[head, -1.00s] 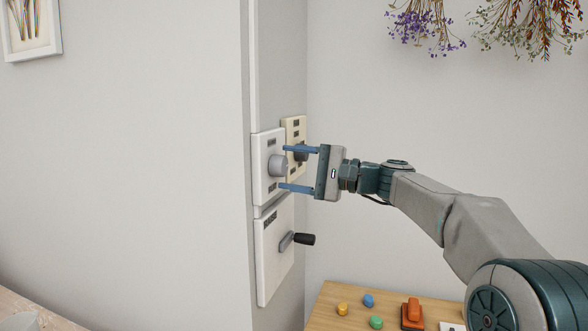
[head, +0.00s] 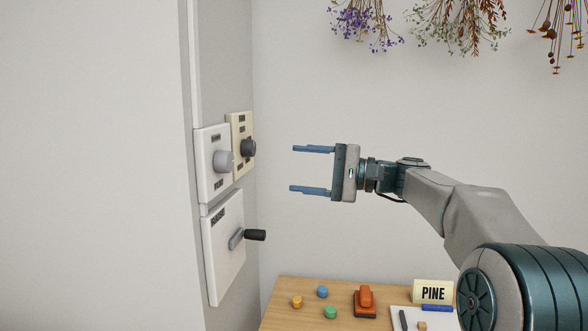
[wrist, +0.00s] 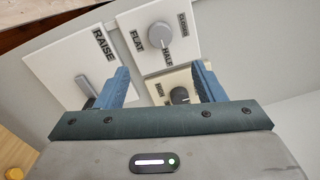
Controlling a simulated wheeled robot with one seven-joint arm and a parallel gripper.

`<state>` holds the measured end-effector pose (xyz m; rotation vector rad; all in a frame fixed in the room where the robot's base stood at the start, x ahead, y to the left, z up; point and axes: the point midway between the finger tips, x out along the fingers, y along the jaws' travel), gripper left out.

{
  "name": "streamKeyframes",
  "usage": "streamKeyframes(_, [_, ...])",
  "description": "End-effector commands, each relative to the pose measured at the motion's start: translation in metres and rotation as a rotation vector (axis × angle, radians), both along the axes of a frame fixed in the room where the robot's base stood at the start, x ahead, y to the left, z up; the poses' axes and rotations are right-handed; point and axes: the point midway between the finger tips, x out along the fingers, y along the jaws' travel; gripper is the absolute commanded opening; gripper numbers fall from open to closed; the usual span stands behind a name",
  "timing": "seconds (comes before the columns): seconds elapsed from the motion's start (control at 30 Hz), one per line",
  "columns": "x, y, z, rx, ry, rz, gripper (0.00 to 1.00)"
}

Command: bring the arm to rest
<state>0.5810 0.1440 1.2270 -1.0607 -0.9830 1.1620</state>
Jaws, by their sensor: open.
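My gripper (head: 313,169) is open and empty. Its two blue fingers point left toward the wall panels, with a clear gap between the fingertips and the knobs in the head view. In the wrist view the fingers (wrist: 162,88) stand apart, with nothing between them in their grasp. My arm reaches in from the right of the head view, raised above the wooden table.
The wall column holds a white panel with a grey knob (head: 222,161), a cream panel with a dark knob (head: 248,148), and a lower panel with a black-handled lever (head: 254,235). A wooden table (head: 285,317) below carries coloured pegs, an orange stamp-like object (head: 365,301) and a PINE sign (head: 433,292).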

Motion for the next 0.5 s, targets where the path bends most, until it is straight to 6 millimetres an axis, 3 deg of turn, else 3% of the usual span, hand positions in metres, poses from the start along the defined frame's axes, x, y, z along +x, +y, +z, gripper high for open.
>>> streamKeyframes(0.33, [-0.006, 0.005, -0.004, -0.047, 0.010, -0.006, 0.62])
streamKeyframes(0.5, [-0.038, 0.019, -0.038, -0.300, 0.047, -0.044, 0.62])
